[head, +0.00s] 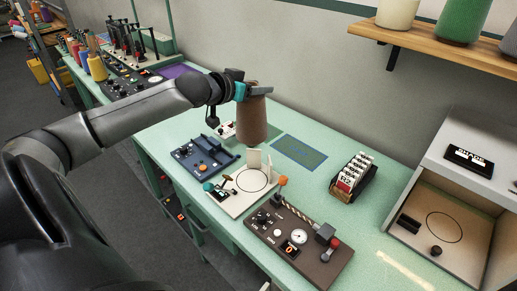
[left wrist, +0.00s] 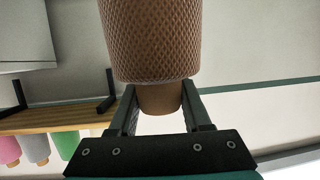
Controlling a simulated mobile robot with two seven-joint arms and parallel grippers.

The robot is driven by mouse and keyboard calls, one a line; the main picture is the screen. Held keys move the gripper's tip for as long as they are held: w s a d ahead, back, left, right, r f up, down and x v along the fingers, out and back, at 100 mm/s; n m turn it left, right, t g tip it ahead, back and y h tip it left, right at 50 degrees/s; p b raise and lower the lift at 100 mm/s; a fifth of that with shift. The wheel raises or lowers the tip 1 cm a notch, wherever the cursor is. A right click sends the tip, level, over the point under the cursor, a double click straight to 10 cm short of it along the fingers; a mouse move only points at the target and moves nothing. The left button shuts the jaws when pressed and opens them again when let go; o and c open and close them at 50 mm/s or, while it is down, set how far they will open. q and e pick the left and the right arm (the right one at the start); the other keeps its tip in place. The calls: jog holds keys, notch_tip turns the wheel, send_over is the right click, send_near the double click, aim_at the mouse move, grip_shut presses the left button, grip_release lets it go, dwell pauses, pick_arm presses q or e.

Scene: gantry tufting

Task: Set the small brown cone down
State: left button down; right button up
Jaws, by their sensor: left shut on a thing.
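The small brown cone (head: 252,120) is held up above the green table (head: 345,225), in front of the grey wall. My left gripper (head: 262,89) is shut on its narrow end, with the wide body hanging below. In the left wrist view, the fingers (left wrist: 160,108) stand on both sides of the cone's smooth narrow end, and the textured brown body (left wrist: 150,40) extends beyond them. In the head view, the cone's lower end is just above and behind a white board (head: 237,201) with a drawn circle and small upright panels. My right gripper is not in view.
A blue control box (head: 203,156) sits left of the white board, and a brown control panel (head: 298,243) in front. A flat blue mat (head: 299,152) lies behind right. A card rack (head: 353,177) and an open grey booth (head: 455,205) stand right. A shelf (head: 450,45) holds large cones.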

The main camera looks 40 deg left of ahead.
pick_arm(q)
notch_tip(320, 180, down, 17)
jog(key=b, duration=0.2)
dwell(0.3)
jog(key=c, duration=0.8)
grip_release()
jog(key=shift+f, duration=0.2)
jog(key=o, duration=0.5)
jog(key=shift+c, duration=0.2)
jog(key=shift+r, duration=0.1)
